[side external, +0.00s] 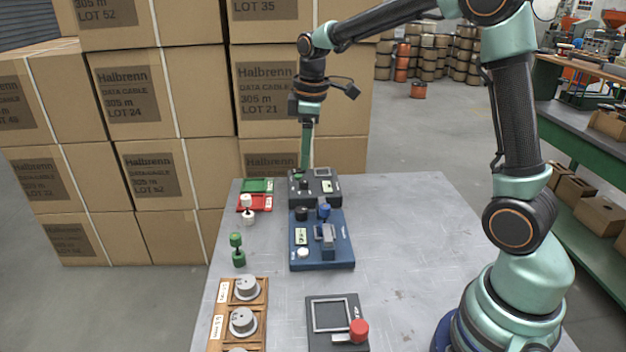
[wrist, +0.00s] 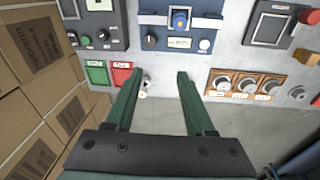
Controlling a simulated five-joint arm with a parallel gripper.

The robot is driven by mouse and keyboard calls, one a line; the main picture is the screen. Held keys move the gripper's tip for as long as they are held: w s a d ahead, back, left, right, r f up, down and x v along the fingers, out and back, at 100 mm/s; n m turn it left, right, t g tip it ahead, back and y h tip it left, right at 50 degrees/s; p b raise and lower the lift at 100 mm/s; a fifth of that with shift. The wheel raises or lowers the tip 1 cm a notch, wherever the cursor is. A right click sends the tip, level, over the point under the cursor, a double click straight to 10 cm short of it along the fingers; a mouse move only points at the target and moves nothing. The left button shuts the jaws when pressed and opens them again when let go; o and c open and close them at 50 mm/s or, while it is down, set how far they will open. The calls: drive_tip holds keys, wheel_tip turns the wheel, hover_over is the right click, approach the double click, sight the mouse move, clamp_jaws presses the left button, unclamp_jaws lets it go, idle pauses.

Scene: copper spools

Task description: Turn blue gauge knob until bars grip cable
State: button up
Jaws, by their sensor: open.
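The blue gauge (side external: 339,256) sits mid-table in the side view and at the top centre of the wrist view (wrist: 205,25). A grey-blue block (side external: 328,241) stands on the gauge, perhaps the bars; I cannot make out a cable. The gauge also carries a black knob (wrist: 150,41) and a white button (wrist: 204,44). My gripper (side external: 304,168) hangs by the black box at the table's back, apart from the gauge. Its fingers (wrist: 157,74) are open and empty.
The black box (side external: 316,187) stands behind the gauge. A wooden rack (side external: 263,310) and a red-knobbed device (side external: 316,339) are in front. Cartons stack beyond.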

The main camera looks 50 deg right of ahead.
sight(301, 209)
drive_tip(key=w+f+n, duration=0.1)
drive_tip(key=f, duration=0.5)
drive_tip(key=w+d+f, duration=0.1)
drive_tip(key=f, duration=0.5)
drive_tip(key=w+d+f+n+g, duration=0.1)
drive_tip(key=f, duration=0.5)
drive_tip(key=shift+w+d+n, duration=0.2)
drive_tip(key=shift+w+n, duration=0.1)
drive_tip(key=shift+w, duration=0.1)
drive_tip(key=shift+r, duration=0.1)
clamp_jaws()
